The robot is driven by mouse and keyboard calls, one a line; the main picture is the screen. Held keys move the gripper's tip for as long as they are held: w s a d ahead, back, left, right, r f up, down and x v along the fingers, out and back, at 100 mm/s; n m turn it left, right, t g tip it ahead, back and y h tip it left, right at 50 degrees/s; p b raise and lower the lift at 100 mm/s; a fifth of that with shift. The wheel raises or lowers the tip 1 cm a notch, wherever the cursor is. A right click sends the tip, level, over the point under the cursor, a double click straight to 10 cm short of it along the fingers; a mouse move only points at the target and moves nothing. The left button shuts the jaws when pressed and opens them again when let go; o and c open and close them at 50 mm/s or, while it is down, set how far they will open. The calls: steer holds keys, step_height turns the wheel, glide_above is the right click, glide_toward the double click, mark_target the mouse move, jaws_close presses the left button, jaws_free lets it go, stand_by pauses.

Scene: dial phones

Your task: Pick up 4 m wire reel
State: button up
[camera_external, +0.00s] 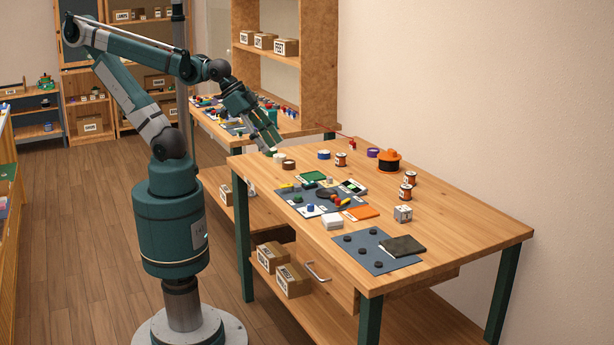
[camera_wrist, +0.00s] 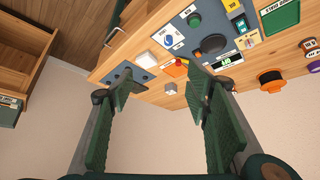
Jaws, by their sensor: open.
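Several reels stand on the workbench: a large orange and black reel (camera_external: 388,161), a small copper-coloured reel (camera_external: 341,159) left of it, and two more small copper-coloured reels (camera_external: 405,192) and (camera_external: 410,178) in front of it. I cannot read which is the 4 m wire reel. The large orange reel also shows at the right of the wrist view (camera_wrist: 270,80), with a small reel (camera_wrist: 310,44) near the edge. My gripper (camera_external: 271,148) is open and empty above the bench's far left edge, well left of the reels. Its fingers (camera_wrist: 162,84) are spread apart.
Tape rolls, blue (camera_external: 324,154), purple (camera_external: 373,152) and brown (camera_external: 288,165), lie near the back. The bench's right side is clear.

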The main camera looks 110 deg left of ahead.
steer(key=shift+a, duration=0.1)
steer(key=w+a+r+n+g+y+p, duration=0.1)
steer(key=w+a+r+n+g+p, duration=0.3)
steer(key=w+a, duration=0.6)
steer(key=n+g+h+p, duration=0.1)
steer(key=n+g+p, duration=0.2)
steer(key=n+p, duration=0.65)
glide_above(341, 155)
steer(key=b, duration=0.3)
steer(key=f+n, duration=0.1)
steer(key=f, duration=0.4)
steer(key=f+n, duration=0.1)
steer(key=f, duration=0.5)
steer(key=f+n, duration=0.1)
steer(key=f, duration=0.5)
steer(key=shift+w+d, duration=0.2)
steer(key=shift+w, duration=0.1)
steer(key=shift+s+a+f, duration=0.2)
steer(key=shift+a+f, duration=0.1)
steer(key=shift+a, duration=0.05)
steer(key=shift+f, duration=0.15)
